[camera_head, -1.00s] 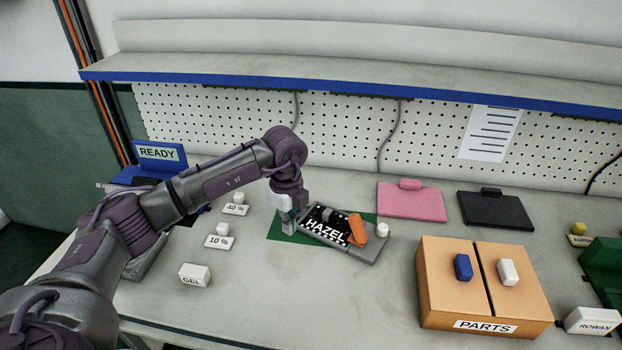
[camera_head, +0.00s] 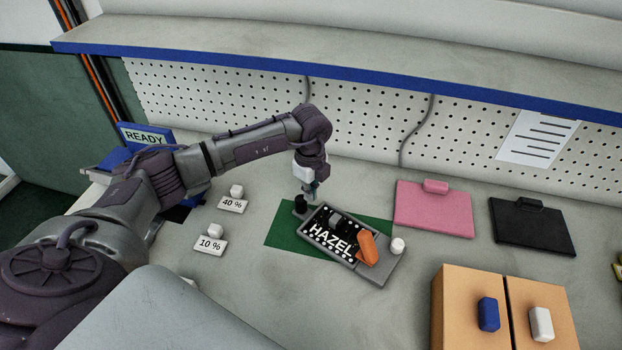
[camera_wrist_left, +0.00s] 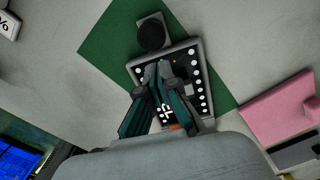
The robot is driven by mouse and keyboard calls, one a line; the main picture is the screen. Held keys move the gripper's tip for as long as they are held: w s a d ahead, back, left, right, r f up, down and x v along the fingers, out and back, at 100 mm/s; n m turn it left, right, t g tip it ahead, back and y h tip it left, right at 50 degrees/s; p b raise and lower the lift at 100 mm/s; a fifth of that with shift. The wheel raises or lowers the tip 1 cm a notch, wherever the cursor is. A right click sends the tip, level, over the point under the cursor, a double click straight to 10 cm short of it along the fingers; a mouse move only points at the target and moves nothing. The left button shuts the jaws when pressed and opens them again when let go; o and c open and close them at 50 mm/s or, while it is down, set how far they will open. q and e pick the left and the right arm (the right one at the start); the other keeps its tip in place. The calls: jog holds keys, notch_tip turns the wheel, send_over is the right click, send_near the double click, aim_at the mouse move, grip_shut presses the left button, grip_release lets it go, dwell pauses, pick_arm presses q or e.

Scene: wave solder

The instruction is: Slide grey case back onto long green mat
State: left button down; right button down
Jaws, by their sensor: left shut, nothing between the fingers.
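The grey case (camera_head: 376,273) has a black top marked HAZEL, an orange piece (camera_head: 368,249), a white knob (camera_head: 398,245) at its right end and a black knob (camera_head: 300,203) at its left end. It lies at an angle across the long green mat (camera_head: 285,237), with its right end past the mat's front edge. The mat also shows in the left wrist view (camera_wrist_left: 112,45). My left gripper (camera_head: 311,194) is shut and empty, over the case's left part by the black knob. In the left wrist view its fingers (camera_wrist_left: 163,68) cover part of the black top.
Pink (camera_head: 433,210) and black (camera_head: 532,228) boards lie to the right. A tan box (camera_head: 462,300) with blue and white knobs stands at front right. Small 40 % (camera_head: 232,205) and 10 % (camera_head: 210,245) blocks stand left of the mat. A shelf (camera_head: 330,82) hangs over the back.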

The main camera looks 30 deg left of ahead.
aim_at(311, 216)
pick_arm(q)
jog(key=shift+w+f, duration=0.1)
jog(key=shift+f, duration=2.1)
jog(key=shift+w+a, duration=0.25)
jog(key=shift+a, duration=1)
